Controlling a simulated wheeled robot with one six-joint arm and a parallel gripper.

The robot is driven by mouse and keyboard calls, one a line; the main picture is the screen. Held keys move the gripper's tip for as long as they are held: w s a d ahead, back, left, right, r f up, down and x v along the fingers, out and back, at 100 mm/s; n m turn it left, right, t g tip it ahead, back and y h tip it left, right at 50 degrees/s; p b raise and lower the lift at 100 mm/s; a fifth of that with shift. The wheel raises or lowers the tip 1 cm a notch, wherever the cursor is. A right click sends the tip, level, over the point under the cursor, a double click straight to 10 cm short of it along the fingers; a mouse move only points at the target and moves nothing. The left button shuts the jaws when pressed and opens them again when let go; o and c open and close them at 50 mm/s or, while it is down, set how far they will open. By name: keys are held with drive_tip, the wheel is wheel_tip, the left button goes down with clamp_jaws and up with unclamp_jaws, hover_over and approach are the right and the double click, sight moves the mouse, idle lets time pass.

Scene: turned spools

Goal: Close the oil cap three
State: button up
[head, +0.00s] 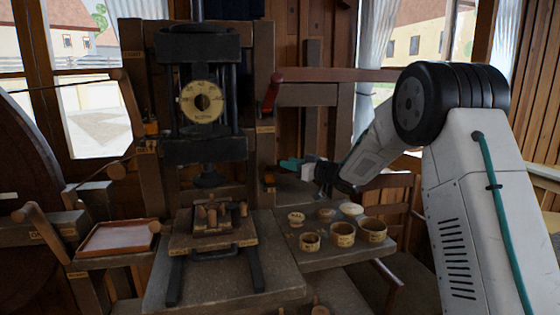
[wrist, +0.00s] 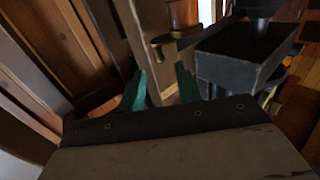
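A small orange-brown fitting (head: 269,178) with a pale label under it sits low on the right post of the press; it may be oil cap three, but its lettering is too small to read. My gripper (head: 288,163) is just to the right of this fitting in the head view. In the wrist view my gripper (wrist: 161,84) shows two green fingers spread apart with nothing between them. Beyond them is an orange-brown cylinder (wrist: 183,14) with a brass-coloured piece (wrist: 161,43) beside it. I cannot tell whether a cap there is open or shut.
The press (head: 203,95) with a round dial stands left of my gripper. A similar orange fitting (head: 151,128) is on its left post, and a red-handled lever (head: 272,92) is above my gripper. Several small labelled pots (head: 343,235) stand on the bench below. A tray (head: 118,238) lies left.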

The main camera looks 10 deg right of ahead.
sight(279, 160)
drive_tip(key=x, duration=0.6)
drive_tip(key=shift+s, duration=0.1)
drive_tip(key=shift+d, duration=0.1)
clamp_jaws()
